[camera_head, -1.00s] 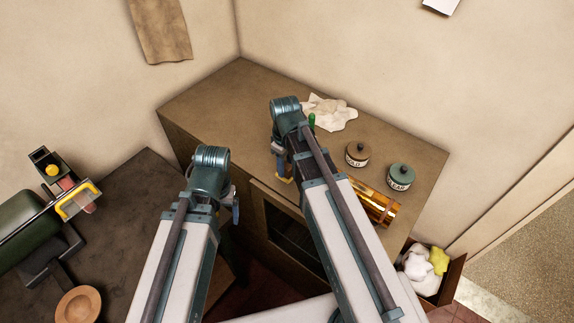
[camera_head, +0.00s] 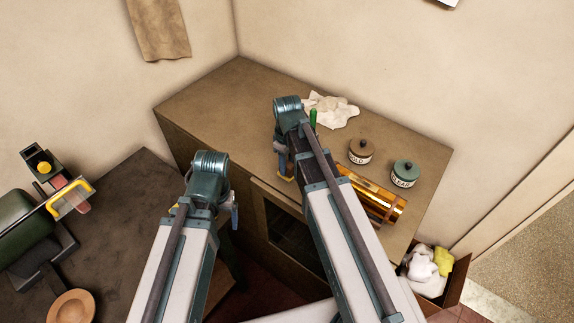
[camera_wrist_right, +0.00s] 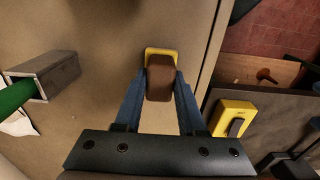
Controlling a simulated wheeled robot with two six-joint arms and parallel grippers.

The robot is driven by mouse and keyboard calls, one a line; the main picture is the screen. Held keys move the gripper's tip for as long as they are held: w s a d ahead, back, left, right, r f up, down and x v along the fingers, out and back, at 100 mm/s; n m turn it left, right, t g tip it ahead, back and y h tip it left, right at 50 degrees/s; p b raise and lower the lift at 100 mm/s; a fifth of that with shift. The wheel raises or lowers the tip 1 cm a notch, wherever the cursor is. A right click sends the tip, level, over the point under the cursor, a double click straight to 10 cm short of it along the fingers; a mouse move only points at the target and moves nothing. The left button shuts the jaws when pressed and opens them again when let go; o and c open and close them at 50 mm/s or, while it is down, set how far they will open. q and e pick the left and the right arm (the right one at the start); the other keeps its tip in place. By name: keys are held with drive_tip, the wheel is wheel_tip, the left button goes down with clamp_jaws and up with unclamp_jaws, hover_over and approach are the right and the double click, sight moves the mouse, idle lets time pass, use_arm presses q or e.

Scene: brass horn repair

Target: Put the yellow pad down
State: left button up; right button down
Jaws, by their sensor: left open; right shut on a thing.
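The yellow pad (camera_wrist_right: 161,52) has a brown block-shaped grip (camera_wrist_right: 160,78). My right gripper (camera_wrist_right: 160,84) is shut on the brown grip, with the pad beyond it over the tan cabinet top. In the head view, the yellow pad (camera_head: 286,178) shows below my right gripper (camera_head: 284,162), near the cabinet's front edge. Whether it touches the top, I cannot tell. My left gripper (camera_head: 234,214) hangs left of the cabinet front, partly hidden by its own arm, open with nothing seen in it.
A green-handled thing (camera_wrist_right: 15,98) with a grey block lies left in the wrist view. A yellow box (camera_wrist_right: 233,117) sits right, on a darker surface. The top's back left is clear.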

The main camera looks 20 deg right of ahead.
drive_tip(key=c, duration=0.5)
unclamp_jaws()
use_arm(q)
drive_tip(key=shift+f, duration=0.1)
use_arm(e)
wheel_tip(320, 180, up, 12)
drive_tip(key=p, duration=1.3)
use_arm(q)
wheel_tip(320, 180, up, 12)
drive_tip(key=shift+b, duration=0.3)
use_arm(e)
drive_tip(key=s+a+m+h, duration=0.1)
drive_tip(key=s+a+m, duration=0.3)
drive_tip(key=s+a, duration=0.6)
drive_tip(key=s, duration=0.4)
drive_tip(key=shift+s+a+r, duration=0.15)
drive_tip(key=shift+s+a, duration=0.05)
drive_tip(key=shift+a, duration=0.05)
use_arm(q)
wheel_tip(320, 180, down, 20)
drive_tip(key=b, duration=2)
drive_tip(key=shift+o, duration=0.9)
drive_tip(key=shift+r, duration=0.4)
use_arm(e)
wheel_tip(320, 180, down, 20)
drive_tip(key=shift+r, duration=0.25)
